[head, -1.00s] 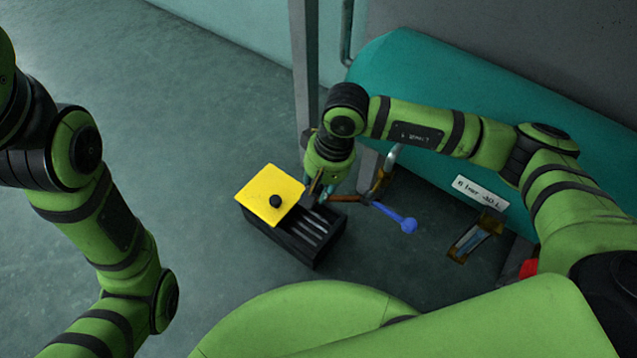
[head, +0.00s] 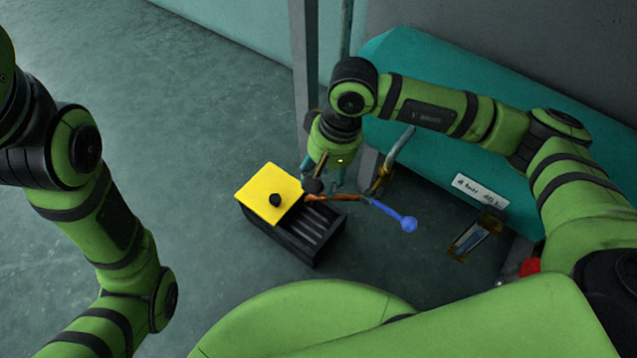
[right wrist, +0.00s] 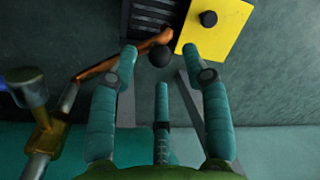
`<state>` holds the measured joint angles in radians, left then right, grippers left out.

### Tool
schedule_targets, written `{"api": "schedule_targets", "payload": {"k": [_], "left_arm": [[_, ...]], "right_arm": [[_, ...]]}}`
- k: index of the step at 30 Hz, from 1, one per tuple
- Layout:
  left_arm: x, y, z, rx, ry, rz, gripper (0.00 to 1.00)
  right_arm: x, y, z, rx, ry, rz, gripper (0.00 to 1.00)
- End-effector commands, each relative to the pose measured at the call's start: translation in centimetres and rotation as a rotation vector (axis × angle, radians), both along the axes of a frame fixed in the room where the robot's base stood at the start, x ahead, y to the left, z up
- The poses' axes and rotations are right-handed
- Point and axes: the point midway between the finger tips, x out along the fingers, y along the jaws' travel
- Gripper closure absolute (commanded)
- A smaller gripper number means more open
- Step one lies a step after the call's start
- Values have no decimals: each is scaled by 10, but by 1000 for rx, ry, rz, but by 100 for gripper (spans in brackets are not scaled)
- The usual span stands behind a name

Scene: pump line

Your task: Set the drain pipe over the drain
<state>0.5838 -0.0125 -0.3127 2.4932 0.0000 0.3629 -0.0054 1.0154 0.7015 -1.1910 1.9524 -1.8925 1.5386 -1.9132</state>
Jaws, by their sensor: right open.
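The drain is a black box with a slotted top (head: 318,232), standing on the floor and partly covered by a yellow plate (head: 268,194) with a black knob. The orange drain pipe (head: 343,197) reaches left along the box's back edge. Its black ball end (head: 312,186) is near the yellow plate's right corner. In the right wrist view the pipe (right wrist: 110,68) and ball (right wrist: 160,56) lie near the slotted top (right wrist: 150,18) and plate (right wrist: 218,30). My right gripper (right wrist: 160,55) is open, its teal fingers apart on both sides of the ball. My left gripper is out of view.
A blue-ended handle (head: 407,223) extends right of the pipe. A bent metal pipe with a brass fitting (head: 382,180) stands behind it. A large teal tank (head: 470,150) and a grey post (head: 304,70) are behind. Floor at left is clear.

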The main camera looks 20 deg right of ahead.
Motion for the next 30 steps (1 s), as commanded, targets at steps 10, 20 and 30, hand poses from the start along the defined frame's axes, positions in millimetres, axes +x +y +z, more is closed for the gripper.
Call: {"api": "schedule_targets", "payload": {"k": [10,20,30], "left_arm": [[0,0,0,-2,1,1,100],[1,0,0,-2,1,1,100],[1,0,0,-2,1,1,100]], "right_arm": [[-1,-13,65,-1,-2,0,52],[-2,-15,77,-1,2,0,52],[-2,-15,77,-1,1,1,52]]}}
